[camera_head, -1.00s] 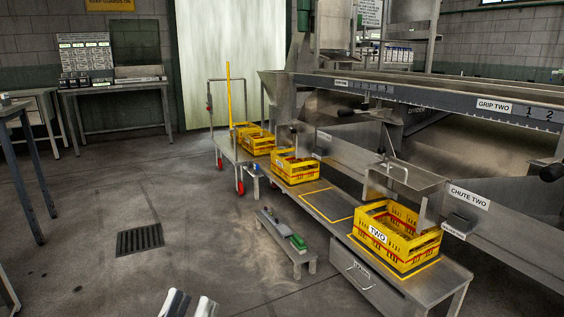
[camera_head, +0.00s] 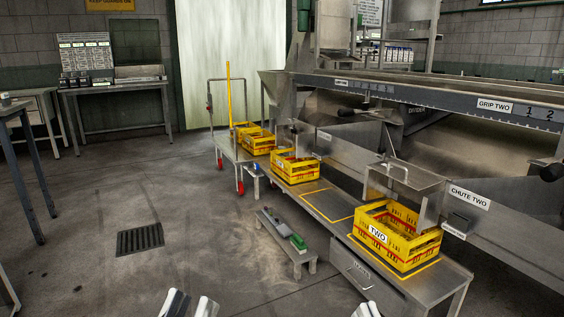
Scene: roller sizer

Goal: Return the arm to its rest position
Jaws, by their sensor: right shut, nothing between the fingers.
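My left gripper (camera_head: 191,303) shows at the bottom edge, left of centre, with its two fingertips apart and nothing seen between them. My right gripper (camera_head: 367,309) just shows at the bottom edge, right of centre, with its fingertips together and empty. It appears in front of the drawer of the low steel bench (camera_head: 436,284) in the picture. Most of both arms is out of view.
A yellow crate marked TWO (camera_head: 371,235) stands on the bench, under a chute. Another yellow crate (camera_head: 297,168) stands further back. A small low stand (camera_head: 276,231) with a green item is left of the bench. The floor (camera_head: 90,210) at left is largely clear.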

